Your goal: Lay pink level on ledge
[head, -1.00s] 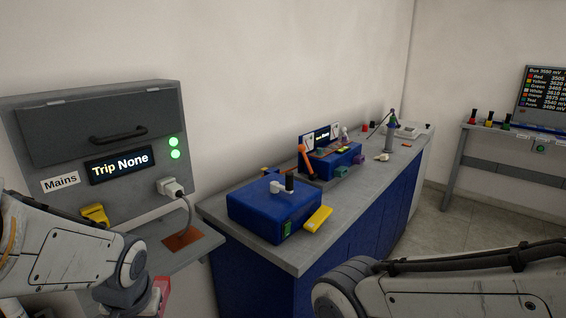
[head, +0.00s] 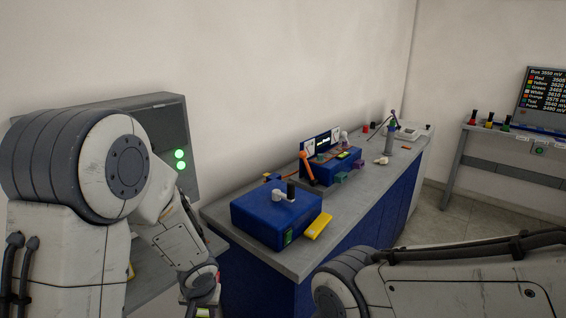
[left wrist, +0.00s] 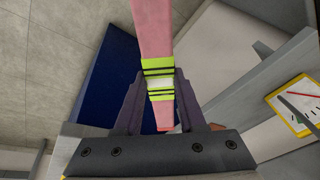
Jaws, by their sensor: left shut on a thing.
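The pink level (left wrist: 154,35) is a long pink bar with a yellow-green banded section. In the left wrist view it lies between the two fingers of my left gripper (left wrist: 155,108), which is shut on it. In the head view this gripper (head: 200,300) is low at the bottom edge, in front of the blue bench, and the level is almost wholly out of frame. A grey shelf (head: 150,282) under the wall cabinet shows behind my left arm; I cannot tell whether it is the ledge. My right gripper is out of view.
The bench (head: 345,205) carries a blue box (head: 262,220), a yellow block (head: 318,225) and a second blue unit (head: 318,172). Its front right strip is clear. A side table (head: 500,137) stands at the right.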

